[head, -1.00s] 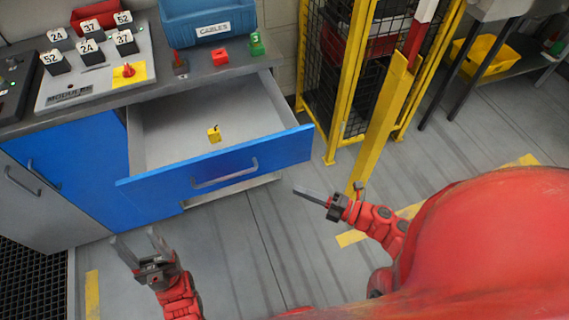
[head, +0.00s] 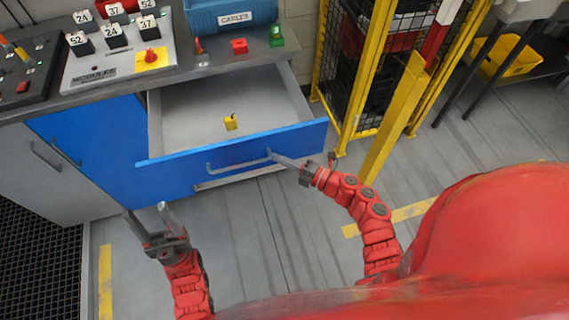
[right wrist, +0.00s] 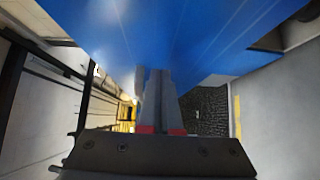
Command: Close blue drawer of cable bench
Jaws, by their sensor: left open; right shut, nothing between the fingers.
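The blue drawer (head: 175,171) of the cable bench stands pulled out in the head view, with a grey bar handle (head: 225,166) on its front. A small yellow block (head: 231,123) lies inside on the drawer floor. My right gripper (head: 272,154) is shut and empty, its fingertips at the right end of the handle; I cannot tell if they touch. In the right wrist view the shut fingers (right wrist: 158,100) point toward the blue drawer front (right wrist: 170,35). My left gripper (head: 144,217) is open and empty, low in front of the bench, apart from the drawer.
The bench top holds a blue cables bin (head: 232,13), a modules board (head: 115,62) and small coloured blocks. A yellow post (head: 394,115) and mesh cage stand right of the drawer. Grey floor in front is mostly clear.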

